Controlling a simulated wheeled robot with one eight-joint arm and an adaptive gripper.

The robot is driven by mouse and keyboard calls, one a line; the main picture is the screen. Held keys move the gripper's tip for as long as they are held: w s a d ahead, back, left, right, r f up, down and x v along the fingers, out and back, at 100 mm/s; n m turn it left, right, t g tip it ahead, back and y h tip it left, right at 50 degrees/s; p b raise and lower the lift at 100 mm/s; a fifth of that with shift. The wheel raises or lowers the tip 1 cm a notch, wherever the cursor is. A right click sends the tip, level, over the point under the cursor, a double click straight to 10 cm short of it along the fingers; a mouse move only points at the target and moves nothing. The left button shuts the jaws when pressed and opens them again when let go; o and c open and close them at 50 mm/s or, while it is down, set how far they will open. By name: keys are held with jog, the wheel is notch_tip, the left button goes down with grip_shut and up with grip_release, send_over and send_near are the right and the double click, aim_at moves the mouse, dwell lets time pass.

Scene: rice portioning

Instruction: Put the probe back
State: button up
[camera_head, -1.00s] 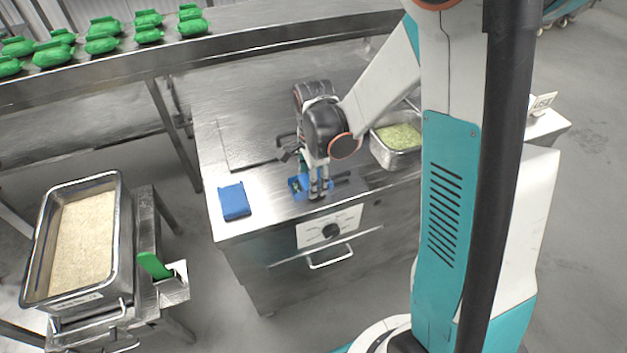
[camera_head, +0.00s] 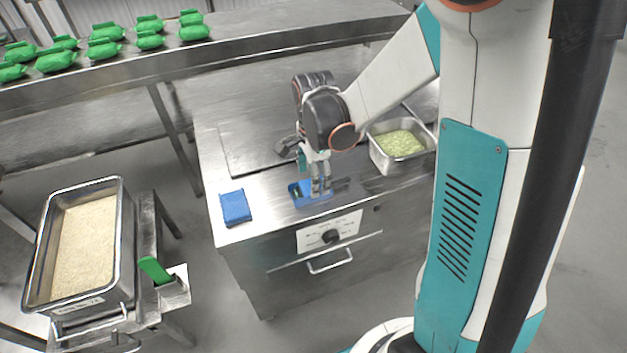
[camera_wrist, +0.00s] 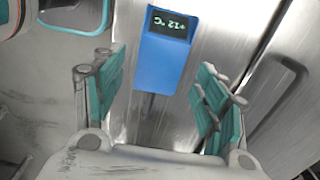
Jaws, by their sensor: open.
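The probe is a blue unit (camera_wrist: 165,60) with a small dark display reading about +12 °C and a thin stem, seen in the wrist view. In the head view, a blue thing (camera_head: 308,197) lies near the front edge of the steel counter, partly hidden by my fingers; it appears to be the same unit. My gripper (camera_head: 321,188) is just above it, pointing down. In the wrist view my gripper (camera_wrist: 162,65) is open, with teal-padded fingers on either side of the blue unit and visible gaps to it.
A blue block (camera_head: 235,207) lies at the counter's left front. A steel pan (camera_head: 398,150) of pale green food stands at the right. A rice tray (camera_head: 122,235) stands on a separate stand at left. Green packs (camera_head: 104,48) line the back shelf.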

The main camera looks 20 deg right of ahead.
notch_tip(320, 180, up, 7)
jog(key=p, duration=0.2)
jog(key=s+r+n+t, duration=0.7)
jog(key=s+r+n, duration=0.5)
jog(key=s+n, duration=0.3)
jog(key=shift+a+r+n, duration=0.3)
jog(key=shift+a+n, duration=0.1)
jog(key=shift+n, duration=1.1)
